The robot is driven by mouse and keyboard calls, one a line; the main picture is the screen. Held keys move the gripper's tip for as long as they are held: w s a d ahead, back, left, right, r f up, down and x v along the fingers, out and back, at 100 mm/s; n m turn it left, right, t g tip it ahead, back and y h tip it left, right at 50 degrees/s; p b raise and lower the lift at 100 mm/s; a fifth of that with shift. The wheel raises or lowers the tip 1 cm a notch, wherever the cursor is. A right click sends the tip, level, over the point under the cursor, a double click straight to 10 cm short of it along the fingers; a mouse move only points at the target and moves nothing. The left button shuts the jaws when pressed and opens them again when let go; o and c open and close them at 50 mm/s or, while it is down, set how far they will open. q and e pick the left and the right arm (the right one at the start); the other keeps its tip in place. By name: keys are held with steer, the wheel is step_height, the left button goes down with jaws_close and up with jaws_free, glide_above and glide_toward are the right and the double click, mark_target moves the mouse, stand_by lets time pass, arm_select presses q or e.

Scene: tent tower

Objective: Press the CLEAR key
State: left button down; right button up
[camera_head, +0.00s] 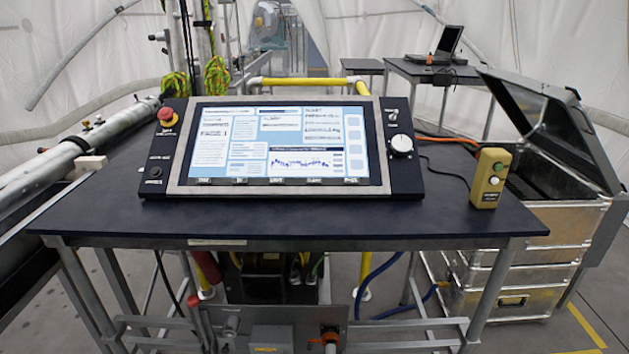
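A control console (278,146) with a large lit screen (230,150) stands tilted on the dark table. The screen shows "PAGE 1", text boxes and a blue graph. A row of small dark labelled keys (277,181) runs along the lower edge of the screen. Their lettering is too small to read surely, so I cannot tell which one is CLEAR. Pale squares (354,140) line the screen's right side. Neither of my grippers is in view, and nothing covers the console.
The console has a red stop button (167,115) and a white knob (401,145). A yellow button box (490,178) stands on the table (330,222) at the right. An open metal case (560,190) is beyond it. The table's front strip is clear.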

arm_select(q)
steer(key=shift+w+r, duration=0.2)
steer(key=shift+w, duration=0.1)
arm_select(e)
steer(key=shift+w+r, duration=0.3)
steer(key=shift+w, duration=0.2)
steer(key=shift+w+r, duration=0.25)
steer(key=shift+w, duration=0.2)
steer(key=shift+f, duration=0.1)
